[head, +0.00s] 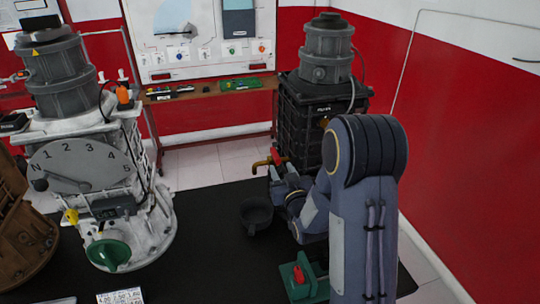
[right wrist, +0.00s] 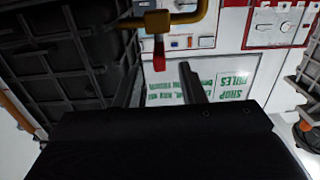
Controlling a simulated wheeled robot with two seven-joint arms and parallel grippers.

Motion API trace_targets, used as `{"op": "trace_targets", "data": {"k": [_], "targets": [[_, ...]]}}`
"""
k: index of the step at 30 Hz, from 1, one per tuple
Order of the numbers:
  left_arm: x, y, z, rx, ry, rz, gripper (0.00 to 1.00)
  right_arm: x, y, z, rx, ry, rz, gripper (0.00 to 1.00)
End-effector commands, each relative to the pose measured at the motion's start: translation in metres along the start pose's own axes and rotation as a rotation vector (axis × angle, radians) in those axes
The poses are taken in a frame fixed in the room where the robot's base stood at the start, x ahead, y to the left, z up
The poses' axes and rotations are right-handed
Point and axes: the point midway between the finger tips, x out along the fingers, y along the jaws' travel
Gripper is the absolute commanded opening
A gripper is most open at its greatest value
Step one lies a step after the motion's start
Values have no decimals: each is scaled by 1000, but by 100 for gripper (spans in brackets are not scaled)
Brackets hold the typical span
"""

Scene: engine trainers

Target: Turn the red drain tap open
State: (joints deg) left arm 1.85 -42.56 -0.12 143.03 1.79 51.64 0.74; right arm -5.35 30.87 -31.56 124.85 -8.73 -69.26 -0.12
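The red drain tap (head: 277,157) sits on a brass pipe (head: 261,164) at the lower left of the dark engine (head: 310,118). In the right wrist view its red lever (right wrist: 159,52) hangs down from the brass pipe (right wrist: 160,18). My right gripper (right wrist: 163,88) is open, with its two dark fingers apart. The lever lies beyond the fingertips, in line with the gap, and nothing is held. I cannot tell whether a finger touches it. In the head view my right arm hides much of the gripper. My left gripper is not in view.
A dark cup-like pan (head: 256,215) stands on the black table (head: 205,245) below the tap. A green block with a red part (head: 300,277) lies near my right arm. A grey gearbox trainer (head: 95,165) stands at left with a green funnel (head: 108,254).

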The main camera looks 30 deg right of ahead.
Motion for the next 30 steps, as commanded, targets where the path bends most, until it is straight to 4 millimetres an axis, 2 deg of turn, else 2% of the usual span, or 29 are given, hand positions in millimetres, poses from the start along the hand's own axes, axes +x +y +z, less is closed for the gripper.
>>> {"op": "trace_targets", "data": {"k": [6, 12, 17, 24, 30], "targets": [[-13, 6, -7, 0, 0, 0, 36, 35, 0, -3, 0, -1, 0, 36], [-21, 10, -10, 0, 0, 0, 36, 61, 0, -2, 1, -2, 0, 36], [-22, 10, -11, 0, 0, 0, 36, 70, 0, -1, 2, -2, 1, 36], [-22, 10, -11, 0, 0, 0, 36, 70, 0, 0, 3, -2, 1, 36], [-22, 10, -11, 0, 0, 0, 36, 70, 0, 0, 3, -2, 1, 10]]}}
